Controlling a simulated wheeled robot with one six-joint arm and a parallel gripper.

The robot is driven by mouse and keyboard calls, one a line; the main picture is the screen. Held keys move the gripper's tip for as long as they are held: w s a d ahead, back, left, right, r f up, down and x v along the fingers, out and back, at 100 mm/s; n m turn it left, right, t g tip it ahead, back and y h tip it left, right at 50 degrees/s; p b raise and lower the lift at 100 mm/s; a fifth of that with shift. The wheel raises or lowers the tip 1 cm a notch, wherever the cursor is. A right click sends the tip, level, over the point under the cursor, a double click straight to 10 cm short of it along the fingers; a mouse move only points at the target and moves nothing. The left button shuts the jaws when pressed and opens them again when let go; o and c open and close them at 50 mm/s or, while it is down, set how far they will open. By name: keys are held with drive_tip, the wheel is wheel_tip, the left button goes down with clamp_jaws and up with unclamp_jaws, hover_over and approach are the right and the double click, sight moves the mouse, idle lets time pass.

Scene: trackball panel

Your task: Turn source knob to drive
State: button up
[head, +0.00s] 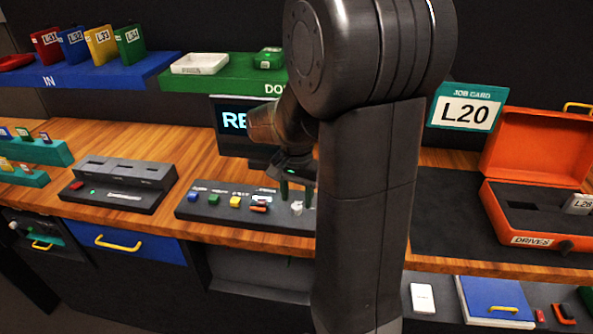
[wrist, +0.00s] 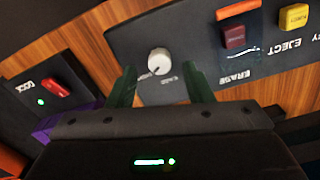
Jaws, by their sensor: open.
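The white round source knob (wrist: 159,61) sits on the dark control panel (wrist: 143,40), ahead of and between my fingertips in the wrist view. A thin pointer line runs from it toward the lower left, and its lettering is too small to read. In the head view the knob (head: 297,208) is at the panel's right end. My gripper (wrist: 162,85) is open, its two green fingers apart on either side of the knob and seemingly short of it. In the head view my gripper (head: 296,190) is above the knob. I cannot tell whether a finger touches it.
A covered dark red ERASE button (wrist: 234,36) with an orange bar and a yellow EJECT button (wrist: 295,17) stand on the same panel. A red LOCK button (wrist: 56,87) is at the left. A screen (head: 235,120) stands behind. An orange case (head: 540,150) is at the right.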

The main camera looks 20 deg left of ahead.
sight(297, 205)
wheel_tip(297, 205, up, 12)
drive_tip(key=shift+f, duration=0.15)
drive_tip(key=shift+f, duration=0.1)
idle(0.4)
wheel_tip(297, 205, down, 14)
drive_tip(key=shift+r, duration=0.1)
idle(0.4)
drive_tip(key=shift+r, duration=0.1)
